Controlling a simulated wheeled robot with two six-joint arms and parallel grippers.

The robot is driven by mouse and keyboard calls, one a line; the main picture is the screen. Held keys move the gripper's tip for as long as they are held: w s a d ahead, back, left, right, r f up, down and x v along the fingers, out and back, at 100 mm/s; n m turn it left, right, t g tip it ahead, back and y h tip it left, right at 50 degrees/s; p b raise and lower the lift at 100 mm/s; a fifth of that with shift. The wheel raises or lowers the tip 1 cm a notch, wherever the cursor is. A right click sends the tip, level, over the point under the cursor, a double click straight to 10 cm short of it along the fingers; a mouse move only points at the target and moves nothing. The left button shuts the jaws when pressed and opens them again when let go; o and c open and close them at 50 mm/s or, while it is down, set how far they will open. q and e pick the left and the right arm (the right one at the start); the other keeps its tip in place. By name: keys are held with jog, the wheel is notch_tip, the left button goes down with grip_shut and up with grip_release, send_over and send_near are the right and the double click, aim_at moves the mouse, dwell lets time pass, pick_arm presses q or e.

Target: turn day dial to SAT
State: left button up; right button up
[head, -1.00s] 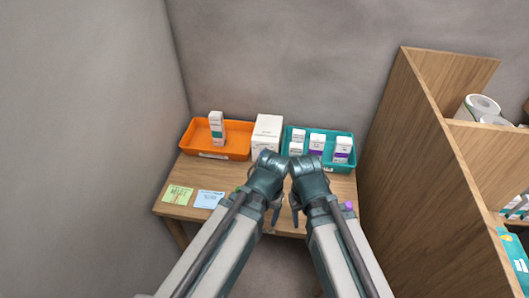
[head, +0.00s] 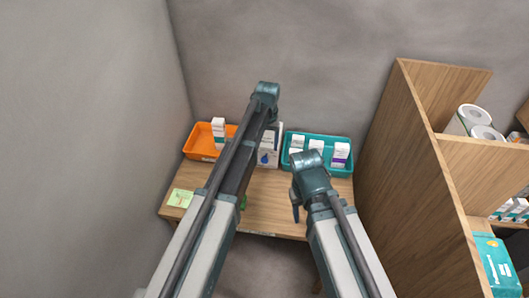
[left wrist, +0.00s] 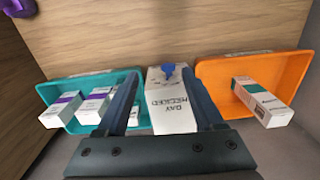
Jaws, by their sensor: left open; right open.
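A white box (head: 272,150) stands at the back of the desk between the two trays, partly hidden by my left arm. A blue, pointer-like part (head: 263,160) shows on its front. In the left wrist view the box (left wrist: 170,112) appears upside down, with lettering that includes "DAY", and the blue part (left wrist: 168,70) at its upper edge. The dial's setting is not readable. My left gripper (left wrist: 163,85) is open and empty, its fingers appearing on either side of the box; contact cannot be judged. My right gripper (head: 297,210) is open, low over the desk's right front.
An orange tray (head: 197,156) with a small carton (head: 218,131) is left of the box. A teal tray (head: 317,172) with several cartons is right. A yellow-green note (head: 180,198) lies front left. A wooden shelf unit (head: 405,150) borders the right; a wall borders the left.

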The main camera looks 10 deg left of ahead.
pick_arm(q)
send_over(265, 158)
jog(key=shift+a+r, duration=0.1)
jog(key=shift+r, duration=0.3)
pick_arm(e)
jog(key=shift+r, duration=0.4)
pick_arm(q)
jog(key=shift+f, duration=0.1)
pick_arm(e)
jog(key=shift+f, duration=0.1)
pick_arm(q)
notch_tip(265, 158, down, 14)
jog(key=b, duration=1.3)
jog(key=shift+r+b, duration=0.2)
jog(key=shift+b, duration=0.15)
pick_arm(e)
notch_tip(265, 158, down, 14)
jog(key=shift+r, duration=0.2)
pick_arm(q)
grip_shut()
